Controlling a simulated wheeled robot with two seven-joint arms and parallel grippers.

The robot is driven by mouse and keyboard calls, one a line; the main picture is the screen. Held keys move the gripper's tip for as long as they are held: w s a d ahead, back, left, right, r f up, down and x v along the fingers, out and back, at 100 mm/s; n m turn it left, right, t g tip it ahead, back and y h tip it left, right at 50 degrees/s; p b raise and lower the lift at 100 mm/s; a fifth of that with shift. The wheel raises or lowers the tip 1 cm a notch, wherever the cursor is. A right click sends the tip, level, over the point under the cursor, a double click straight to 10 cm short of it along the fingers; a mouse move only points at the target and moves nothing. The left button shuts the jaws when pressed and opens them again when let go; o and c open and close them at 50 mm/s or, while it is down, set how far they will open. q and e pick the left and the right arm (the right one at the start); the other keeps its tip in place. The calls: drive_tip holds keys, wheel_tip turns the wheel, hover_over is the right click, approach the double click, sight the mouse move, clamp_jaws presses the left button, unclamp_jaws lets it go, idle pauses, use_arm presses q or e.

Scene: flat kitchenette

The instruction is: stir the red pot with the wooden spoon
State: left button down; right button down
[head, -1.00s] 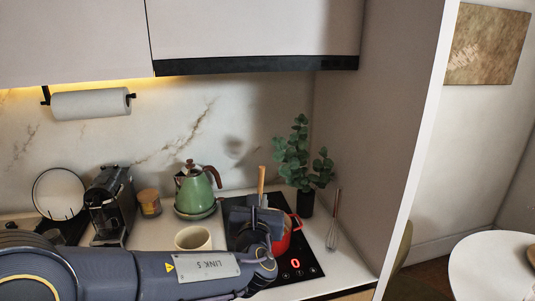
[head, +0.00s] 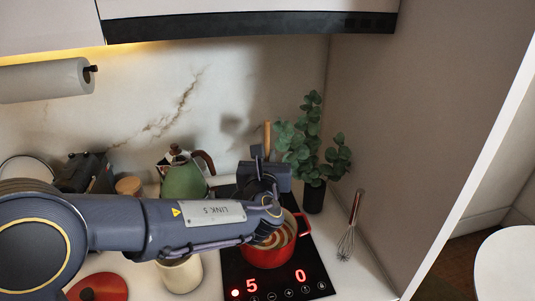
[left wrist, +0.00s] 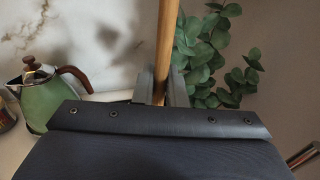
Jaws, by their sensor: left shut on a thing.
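The red pot (head: 264,259) stands on the black cooktop, partly hidden by my left arm. A cream and reddish-brown swirl (head: 277,237) shows inside it. My left gripper (head: 266,164) is over the back of the pot and shut on the wooden spoon (head: 267,137), whose handle sticks up above the fingers. In the left wrist view, the pale handle (left wrist: 167,40) stands nearly upright between the fingers (left wrist: 160,88). The spoon's lower end is hidden, so I cannot tell how deep it reaches. My right gripper is not in view.
A green kettle (head: 183,183) and a cream mug (head: 181,275) are left of the cooktop (head: 270,285). A red lid (head: 98,288) lies at the front left. A potted plant (head: 314,195) and a whisk (head: 349,232) stand to the right, near the side wall.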

use_arm(q)
wheel_tip(320, 180, down, 4)
drive_tip(key=shift+r+b, duration=0.2)
drive_tip(key=shift+b, duration=0.7)
wheel_tip(320, 180, down, 8)
drive_tip(key=b, duration=0.8)
drive_tip(key=shift+b, duration=0.4)
drive_tip(key=shift+d, duration=0.15)
